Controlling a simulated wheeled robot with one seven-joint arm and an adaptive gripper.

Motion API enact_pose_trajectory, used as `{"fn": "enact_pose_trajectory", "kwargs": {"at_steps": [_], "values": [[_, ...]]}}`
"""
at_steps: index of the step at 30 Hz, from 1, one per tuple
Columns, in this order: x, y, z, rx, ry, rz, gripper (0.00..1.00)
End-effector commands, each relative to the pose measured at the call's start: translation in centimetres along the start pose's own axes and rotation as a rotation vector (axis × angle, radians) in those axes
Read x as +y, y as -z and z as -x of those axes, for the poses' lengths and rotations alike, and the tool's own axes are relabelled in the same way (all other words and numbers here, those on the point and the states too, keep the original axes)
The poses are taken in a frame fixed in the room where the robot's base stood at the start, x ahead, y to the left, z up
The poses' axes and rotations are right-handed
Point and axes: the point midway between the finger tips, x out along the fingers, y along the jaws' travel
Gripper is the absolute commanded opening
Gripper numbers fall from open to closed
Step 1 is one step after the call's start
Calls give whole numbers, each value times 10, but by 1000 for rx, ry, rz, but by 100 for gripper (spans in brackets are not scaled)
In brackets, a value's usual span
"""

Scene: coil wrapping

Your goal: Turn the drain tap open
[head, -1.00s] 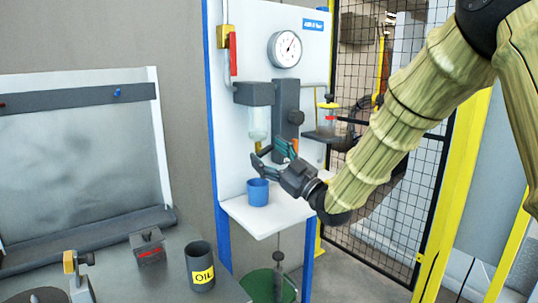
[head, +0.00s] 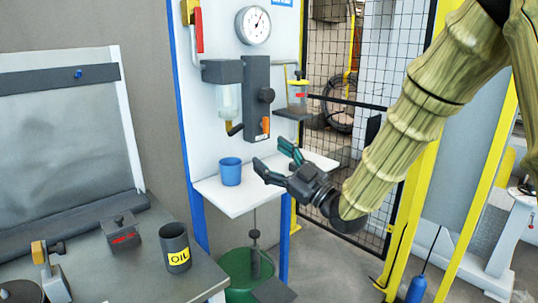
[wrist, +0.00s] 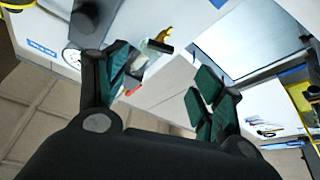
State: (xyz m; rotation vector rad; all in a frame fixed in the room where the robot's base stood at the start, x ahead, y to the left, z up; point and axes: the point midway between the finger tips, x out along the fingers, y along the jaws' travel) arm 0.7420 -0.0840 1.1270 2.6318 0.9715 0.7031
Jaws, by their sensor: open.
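The drain tap (head: 228,124) is a small brass piece under the clear filter bowl (head: 227,101), with a dark part angling from it. In the wrist view the brass tap (wrist: 164,35) and clear bowl (wrist: 152,48) show at upper middle, beyond the fingers. My gripper (head: 272,154) is open and empty, below and to the right of the tap, apart from it. In the wrist view its spread fingers (wrist: 165,80) have green pads. A blue cup (head: 231,172) stands on the white shelf (head: 245,200), left of my fingers. Whether the tap is turned is too small to tell.
A dark block with an orange piece (head: 265,125) stands right of the bowl, above my fingers. A gauge (head: 253,25) is higher on the panel. An OIL can (head: 175,247) sits on the grey bench. A green bucket (head: 235,277) is below the shelf.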

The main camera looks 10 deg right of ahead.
Motion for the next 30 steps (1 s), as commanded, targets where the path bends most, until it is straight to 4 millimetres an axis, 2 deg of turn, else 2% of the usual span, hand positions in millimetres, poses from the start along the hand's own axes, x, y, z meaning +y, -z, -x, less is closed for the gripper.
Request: {"fn": "enact_pose_trajectory", "kwargs": {"at_steps": [4, 10, 14, 30], "values": [[0, 0, 0, 0, 0, 0, 68], [3, 4, -3, -13, -8, -53, 32], [6, 8, -7, -46, -26, -184, 32], [6, 22, -14, -206, -152, -904, 32]]}}
